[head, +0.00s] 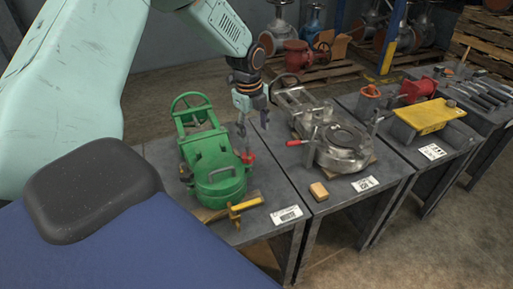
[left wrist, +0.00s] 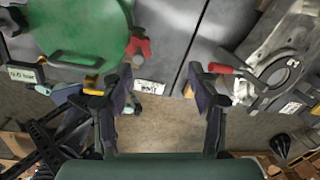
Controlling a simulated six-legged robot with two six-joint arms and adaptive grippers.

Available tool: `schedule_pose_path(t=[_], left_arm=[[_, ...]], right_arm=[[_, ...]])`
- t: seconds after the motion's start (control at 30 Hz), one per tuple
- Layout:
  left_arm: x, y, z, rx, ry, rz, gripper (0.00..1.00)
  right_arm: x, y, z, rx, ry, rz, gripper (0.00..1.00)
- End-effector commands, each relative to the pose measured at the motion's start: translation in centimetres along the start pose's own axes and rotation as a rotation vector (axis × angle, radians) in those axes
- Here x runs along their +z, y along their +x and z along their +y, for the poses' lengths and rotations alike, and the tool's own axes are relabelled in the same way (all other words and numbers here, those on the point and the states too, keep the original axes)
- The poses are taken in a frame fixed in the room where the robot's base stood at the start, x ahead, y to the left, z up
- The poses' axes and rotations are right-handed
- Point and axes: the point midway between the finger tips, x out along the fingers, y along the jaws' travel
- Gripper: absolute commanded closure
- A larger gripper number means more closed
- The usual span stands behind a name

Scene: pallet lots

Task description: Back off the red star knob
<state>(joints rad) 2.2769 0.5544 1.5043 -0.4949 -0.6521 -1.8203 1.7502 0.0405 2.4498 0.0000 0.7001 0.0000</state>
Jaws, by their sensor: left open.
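The red star knob (head: 248,157) is at the right side of a green round-lidded valve body (head: 215,160) on the nearest grey table. In the left wrist view the knob (left wrist: 138,45) shows at the edge of the green lid (left wrist: 75,30), up and left of the gap between the fingers. My left gripper (head: 253,118) is open and points down above the knob, apart from it. In the left wrist view its two dark fingers (left wrist: 163,95) are spread with nothing between them.
A yellow clamp (head: 240,208) lies in front of the green body. A metal unit with a red-handled lever (head: 295,143) and a tan block (head: 319,191) are on the table to the right. A yellow plate (head: 430,116) is further right. Valves on pallets stand behind.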

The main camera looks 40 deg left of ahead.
Motion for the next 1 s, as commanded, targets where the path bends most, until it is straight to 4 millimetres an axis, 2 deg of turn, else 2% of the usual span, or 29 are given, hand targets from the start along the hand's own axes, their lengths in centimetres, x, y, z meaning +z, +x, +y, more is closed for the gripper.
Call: schedule_pose_path(t=[0.23,0.43,0.57,0.8,1.0], left_arm=[[0.1,-0.3,2.5,0.099,0.219,0.020,0.40],[0.0,0.0,2.9,0.111,0.294,0.029,0.40],[0.0,1.6,3.0,0.113,0.296,0.030,0.40],[0.0,5.4,3.3,0.112,0.296,0.029,0.40],[0.0,7.2,3.3,0.109,0.297,0.028,0.40]], right_arm=[[0.0,0.0,0.0,0.000,-0.001,0.000,1.00],[0.0,0.1,0.0,0.000,-0.001,0.000,1.00],[0.0,0.6,0.0,0.000,0.000,-0.001,1.00],[0.0,1.6,0.0,0.000,0.000,0.000,1.00],[0.0,2.0,0.0,0.000,-0.001,-0.001,1.00]])
